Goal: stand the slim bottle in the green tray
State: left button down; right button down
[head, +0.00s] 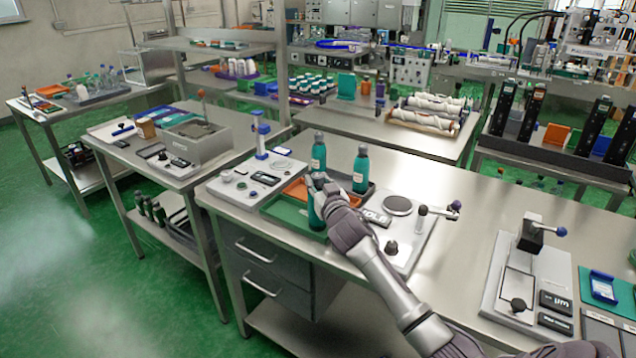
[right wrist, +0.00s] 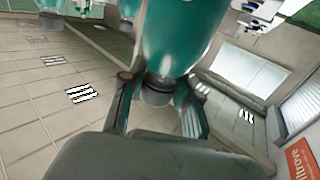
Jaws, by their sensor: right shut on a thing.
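My right gripper (head: 320,186) is shut on a slim teal bottle (head: 316,212), holding it about upright over the green tray (head: 283,211). I cannot tell whether its base touches the tray. In the right wrist view the bottle (right wrist: 180,35) shows with its dark cap (right wrist: 157,92) between the two fingers. Two similar teal bottles with dark caps stand behind: one at the back (head: 319,155) and one to the right (head: 361,170). My left gripper is not in view.
An orange tray (head: 296,190) lies just behind the green tray. A pale board with small devices (head: 246,186) is to the left. A scale with a round plate (head: 399,206) and a black knob (head: 391,248) are to the right. The tabletop (head: 478,208) farther right is clear.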

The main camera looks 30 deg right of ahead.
jog(key=c, duration=0.8)
grip_release()
jog(key=shift+s+a+f, duration=0.1)
jog(key=shift+s, duration=0.05)
jog(key=b+v, duration=0.1)
jog(key=v, duration=1)
jog(key=shift+s+a, duration=0.1)
jog(key=shift+s, duration=0.3)
